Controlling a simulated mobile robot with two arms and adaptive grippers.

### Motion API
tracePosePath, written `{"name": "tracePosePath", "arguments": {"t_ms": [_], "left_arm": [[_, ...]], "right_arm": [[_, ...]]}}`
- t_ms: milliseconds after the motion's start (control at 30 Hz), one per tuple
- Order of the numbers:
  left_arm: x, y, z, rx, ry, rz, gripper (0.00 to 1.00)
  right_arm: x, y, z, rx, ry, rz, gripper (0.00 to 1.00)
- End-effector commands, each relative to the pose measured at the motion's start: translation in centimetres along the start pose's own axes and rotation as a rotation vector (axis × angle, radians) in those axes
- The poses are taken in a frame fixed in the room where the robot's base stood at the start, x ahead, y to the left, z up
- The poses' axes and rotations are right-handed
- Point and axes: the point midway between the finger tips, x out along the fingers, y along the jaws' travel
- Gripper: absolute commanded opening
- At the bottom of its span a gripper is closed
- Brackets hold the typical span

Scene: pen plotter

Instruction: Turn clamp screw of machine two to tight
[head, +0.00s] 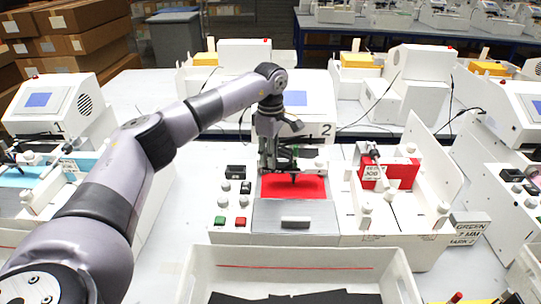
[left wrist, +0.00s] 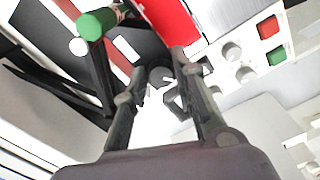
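Machine two (head: 326,130) stands in the middle of the table, with a red sheet (head: 300,188) on its bed. My left gripper (head: 277,150) is over the back of that bed, at the pen carriage, and hides much of it. In the left wrist view, my left gripper's fingers (left wrist: 160,66) are apart, with small dark parts beyond and between their tips. I cannot tell which dark part is the clamp screw, or whether a finger touches it. A green-ended pen (left wrist: 97,24) shows up and left of the fingers. My right gripper is out of view.
Green and red buttons (head: 240,221) and several knobs sit on the machine's front left. A white tray (head: 300,258) with black sheets stands in front. A red block (head: 402,172) and an upright white panel (head: 433,165) are at the right. Other machines stand on both sides.

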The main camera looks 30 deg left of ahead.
Motion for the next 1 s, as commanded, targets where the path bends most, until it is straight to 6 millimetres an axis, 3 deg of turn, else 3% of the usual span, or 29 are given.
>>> {"name": "tracePosePath", "arguments": {"t_ms": [233,567,767,1000], "left_arm": [[0.0,0.0,0.0,-0.001,0.000,-0.002,0.43],[-0.1,-0.1,0.0,-0.001,0.000,-0.003,0.43],[-2.9,0.0,0.0,-0.001,-0.001,0.000,0.43],[-8.1,0.1,0.0,-0.002,-0.001,0.001,0.43]], "right_arm": [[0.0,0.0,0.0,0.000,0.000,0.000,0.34],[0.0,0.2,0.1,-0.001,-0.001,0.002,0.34],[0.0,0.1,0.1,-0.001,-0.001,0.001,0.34],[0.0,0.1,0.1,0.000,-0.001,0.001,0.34]]}}
